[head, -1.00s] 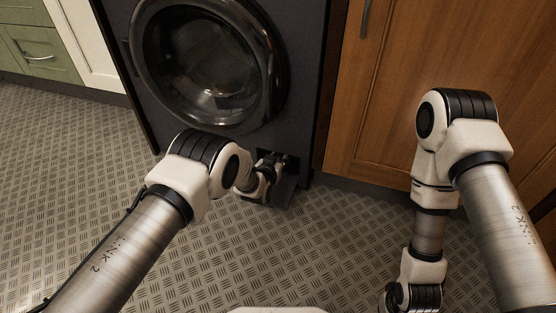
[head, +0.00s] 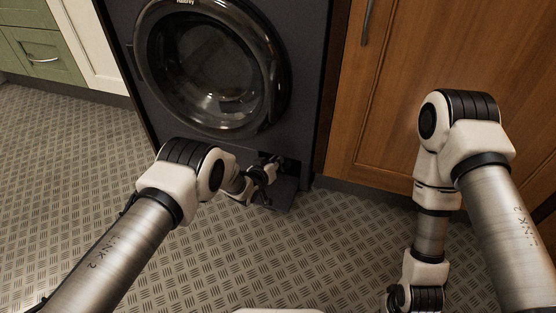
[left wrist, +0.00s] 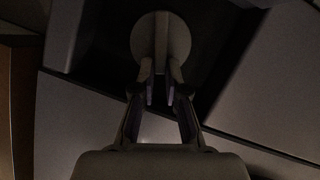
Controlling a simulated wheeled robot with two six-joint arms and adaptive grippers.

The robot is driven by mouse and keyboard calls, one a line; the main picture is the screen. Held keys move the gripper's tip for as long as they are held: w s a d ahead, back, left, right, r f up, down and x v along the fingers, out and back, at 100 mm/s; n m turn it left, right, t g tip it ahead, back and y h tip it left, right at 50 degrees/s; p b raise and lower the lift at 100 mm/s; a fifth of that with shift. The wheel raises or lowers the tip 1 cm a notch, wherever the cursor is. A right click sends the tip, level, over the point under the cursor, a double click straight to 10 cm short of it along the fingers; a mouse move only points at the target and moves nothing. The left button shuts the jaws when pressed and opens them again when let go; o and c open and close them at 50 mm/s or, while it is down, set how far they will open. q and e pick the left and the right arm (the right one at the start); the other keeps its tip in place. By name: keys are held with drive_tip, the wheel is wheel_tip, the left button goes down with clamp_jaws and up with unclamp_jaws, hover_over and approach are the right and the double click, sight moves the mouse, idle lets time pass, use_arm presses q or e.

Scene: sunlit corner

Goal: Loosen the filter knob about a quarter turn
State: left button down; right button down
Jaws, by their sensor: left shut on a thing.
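The filter knob (left wrist: 178,40) is a pale round disc with a raised straight ridge across its middle, seen in the left wrist view. It sits in a dark recess low on the front of the dark washing machine (head: 318,60). My left gripper (left wrist: 160,75) is at the knob, its two fingers closed on either side of the ridge. In the head view my left gripper (head: 276,164) reaches into the opening, and the knob is hidden there. The ridge looks roughly upright in the wrist view. My right gripper is out of view.
The filter flap (head: 278,196) hangs open below the recess, under my left wrist. The round glass door (head: 210,75) above is shut. A wooden cabinet (head: 400,110) stands to the right. The patterned metal floor (head: 330,250) in front is clear.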

use_arm(q)
drive_tip(key=n+h, duration=0.1)
drive_tip(key=a+f+n+h+b, duration=0.1)
drive_tip(key=shift+w+n, duration=0.15)
drive_tip(key=shift+n, duration=0.15)
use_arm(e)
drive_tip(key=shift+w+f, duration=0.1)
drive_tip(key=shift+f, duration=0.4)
use_arm(q)
drive_tip(key=shift+w+a+f+n+h+b, duration=0.15)
drive_tip(key=shift+n+h, duration=0.1)
drive_tip(key=shift+n, duration=0.25)
drive_tip(key=shift+s+a+f+n+h+b, duration=0.15)
drive_tip(key=shift+n+h, duration=0.1)
drive_tip(key=shift+n, duration=0.25)
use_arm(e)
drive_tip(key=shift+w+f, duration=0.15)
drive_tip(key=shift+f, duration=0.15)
use_arm(q)
drive_tip(key=shift+w+a+f+n+h, duration=0.1)
drive_tip(key=shift+n+h, duration=0.2)
drive_tip(key=shift+n, duration=0.2)
drive_tip(key=shift+w+a+f+n+h, duration=0.1)
drive_tip(key=shift+n+h, duration=0.2)
drive_tip(key=shift+n, duration=0.2)
drive_tip(key=n, duration=0.2)
drive_tip(key=f+n+t+h, duration=0.1)
drive_tip(key=n, duration=0.1)
drive_tip(key=shift+a+f, duration=0.1)
